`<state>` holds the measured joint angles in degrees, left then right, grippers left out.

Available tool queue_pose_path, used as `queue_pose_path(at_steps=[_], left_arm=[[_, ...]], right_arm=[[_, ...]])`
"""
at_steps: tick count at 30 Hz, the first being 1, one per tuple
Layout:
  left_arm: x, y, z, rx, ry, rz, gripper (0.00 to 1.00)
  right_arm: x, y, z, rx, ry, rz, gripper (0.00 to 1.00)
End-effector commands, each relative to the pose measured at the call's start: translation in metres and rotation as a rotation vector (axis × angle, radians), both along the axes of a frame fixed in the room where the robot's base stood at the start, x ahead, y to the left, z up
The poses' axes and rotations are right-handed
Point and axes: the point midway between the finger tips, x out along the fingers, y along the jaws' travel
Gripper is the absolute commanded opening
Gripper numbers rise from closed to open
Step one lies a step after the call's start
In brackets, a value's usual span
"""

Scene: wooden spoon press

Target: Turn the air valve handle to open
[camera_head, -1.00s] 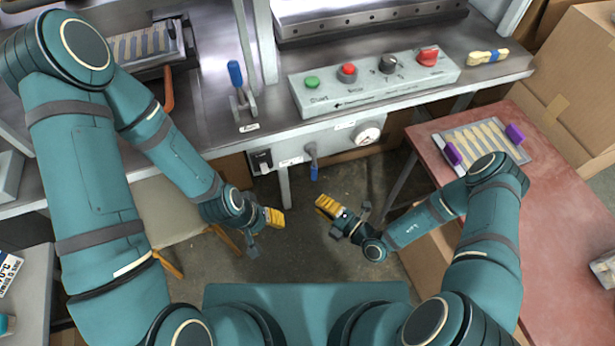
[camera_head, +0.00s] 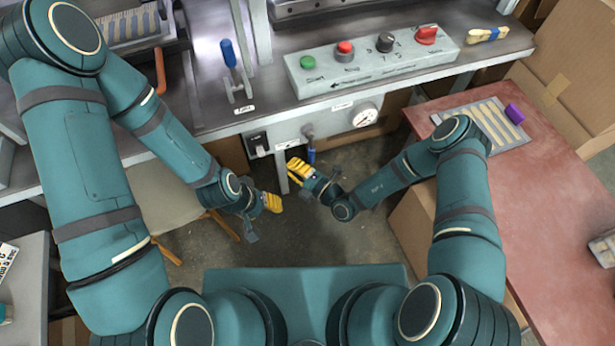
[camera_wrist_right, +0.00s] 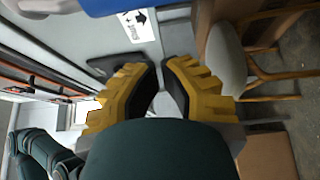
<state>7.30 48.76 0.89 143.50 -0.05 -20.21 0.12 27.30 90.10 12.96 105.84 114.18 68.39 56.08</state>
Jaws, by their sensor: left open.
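The air valve handle (camera_head: 311,155) is a small blue-tipped lever. It hangs from a valve on the front panel under the bench edge, left of the round gauge. A broad blue part (camera_wrist_right: 125,4), which looks like this handle, crosses the top of the right wrist view. My right gripper (camera_head: 296,168) is just below and left of the handle. Its yellow fingers (camera_wrist_right: 160,75) stand apart with a narrow gap and nothing between them. I cannot tell whether they touch the handle. My left gripper (camera_head: 268,205) is open and empty, lower and to the left.
A white label with an arrow (camera_wrist_right: 139,25) is near the blue part. The gauge (camera_head: 364,115) and a black switch (camera_head: 257,144) flank the valve. The control box (camera_head: 370,62) sits above. A stool (camera_head: 165,205) stands left; a red table (camera_head: 480,200) stands right.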

Motion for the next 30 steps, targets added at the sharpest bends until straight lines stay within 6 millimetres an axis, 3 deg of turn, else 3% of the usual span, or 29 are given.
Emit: queue_pose_path(at_steps=[9,30], left_arm=[[0.001,0.000,-0.007,0.001,-0.004,0.000,0.47],[0.001,0.000,-0.005,0.000,-0.003,0.001,0.47]], right_arm=[[0.019,-0.030,0.000,-0.001,-0.001,-0.001,0.00],[0.021,-0.043,0.000,-0.021,-0.008,-0.001,0.00]])
